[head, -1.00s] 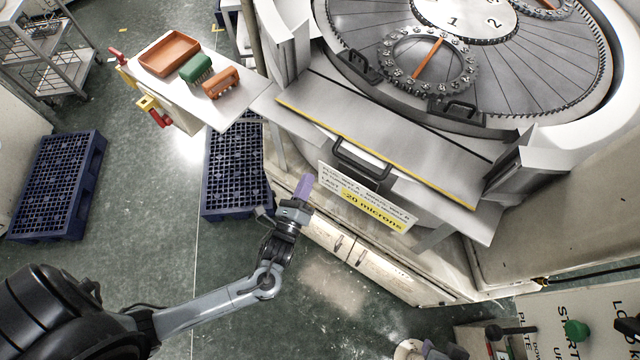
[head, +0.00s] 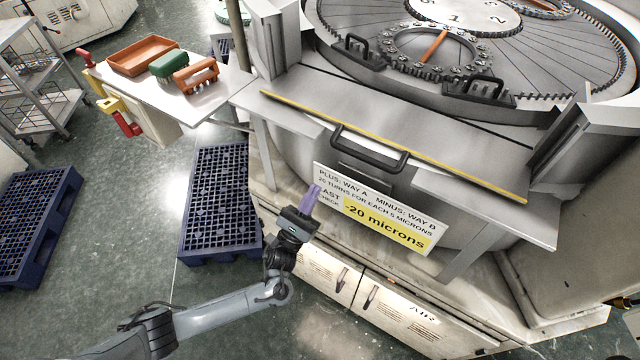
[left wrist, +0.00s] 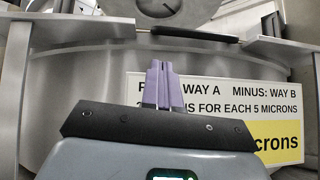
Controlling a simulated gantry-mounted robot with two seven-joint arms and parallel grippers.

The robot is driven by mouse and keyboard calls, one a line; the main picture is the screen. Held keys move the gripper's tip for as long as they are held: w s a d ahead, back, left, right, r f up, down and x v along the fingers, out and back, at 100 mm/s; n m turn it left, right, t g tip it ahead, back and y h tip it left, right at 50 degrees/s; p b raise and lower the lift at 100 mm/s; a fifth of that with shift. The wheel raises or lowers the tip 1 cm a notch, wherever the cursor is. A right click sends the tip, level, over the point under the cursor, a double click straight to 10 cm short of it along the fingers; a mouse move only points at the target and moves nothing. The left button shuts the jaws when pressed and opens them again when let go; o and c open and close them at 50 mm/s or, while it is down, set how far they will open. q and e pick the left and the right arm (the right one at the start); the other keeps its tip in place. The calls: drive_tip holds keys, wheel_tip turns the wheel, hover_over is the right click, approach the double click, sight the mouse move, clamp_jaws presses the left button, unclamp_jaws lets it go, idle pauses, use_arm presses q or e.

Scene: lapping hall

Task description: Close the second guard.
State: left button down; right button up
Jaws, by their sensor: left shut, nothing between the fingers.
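A grey guard panel (head: 300,92) with a yellow edge strip and a black bar handle (head: 368,148) lies across the front of the round lapping machine. I cannot tell whether it is the second guard. My left gripper (head: 311,197) has purple fingers and is shut and empty. It is below and left of the handle, in front of the left end of the white and yellow sign (head: 390,222). In the left wrist view, the shut fingers (left wrist: 163,85) point toward the machine front, and a dark bar (left wrist: 195,33), likely the handle, shows above them. My right gripper is not in view.
The lapping plate (head: 400,30) with toothed rings and black handles lies behind the guard. Upright grey brackets (head: 275,40) flank the guard. At left, a side table (head: 215,98) holds an orange tray and brushes. Blue pallets (head: 222,200) lie on the floor. White cabinet doors (head: 385,310) are below.

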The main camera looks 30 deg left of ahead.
use_arm(q)
drive_tip(key=x, duration=0.9)
drive_tip(key=shift+w+r, duration=0.2)
drive_tip(key=shift+r, duration=0.1)
